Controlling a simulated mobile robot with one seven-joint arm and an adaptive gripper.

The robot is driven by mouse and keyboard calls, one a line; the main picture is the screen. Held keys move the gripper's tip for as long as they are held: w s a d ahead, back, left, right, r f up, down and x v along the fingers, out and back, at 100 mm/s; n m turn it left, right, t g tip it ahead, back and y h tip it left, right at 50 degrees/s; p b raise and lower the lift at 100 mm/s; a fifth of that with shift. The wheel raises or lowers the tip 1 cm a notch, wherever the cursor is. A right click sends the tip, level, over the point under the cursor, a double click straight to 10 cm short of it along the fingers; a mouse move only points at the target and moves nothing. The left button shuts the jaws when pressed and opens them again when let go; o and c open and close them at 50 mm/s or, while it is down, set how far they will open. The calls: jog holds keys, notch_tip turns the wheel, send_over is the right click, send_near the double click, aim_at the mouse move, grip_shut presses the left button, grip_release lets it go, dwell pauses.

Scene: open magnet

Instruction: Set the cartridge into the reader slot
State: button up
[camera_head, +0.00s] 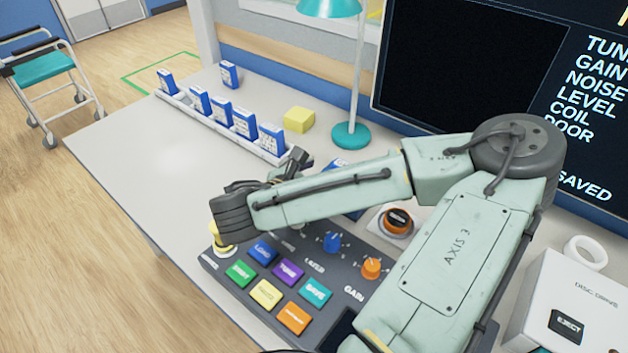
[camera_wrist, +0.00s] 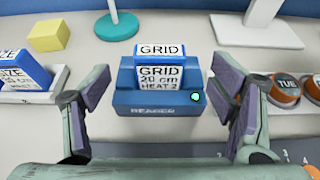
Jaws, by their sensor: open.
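A blue cartridge with a white GRID label (camera_wrist: 160,72) stands upright in the slot of the blue reader (camera_wrist: 138,99) in the wrist view. Its lower end is hidden inside the reader. A small green light shows on the reader's front right. My gripper (camera_wrist: 164,82) is open, with one finger apart on each side of the cartridge and neither touching it. In the head view my arm covers most of the reader; only bits of blue show above and below the forearm.
A white rack (camera_head: 268,153) holds several blue cartridges; another cartridge (camera_head: 229,75) stands behind it. A yellow block (camera_head: 298,119) and a teal lamp (camera_head: 350,135) stand near the reader. A control panel (camera_head: 228,256) lies in front.

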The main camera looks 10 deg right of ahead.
jog(key=shift+b+v, duration=0.5)
jog(key=shift+v, duration=1.65)
jog(key=shift+d, duration=0.1)
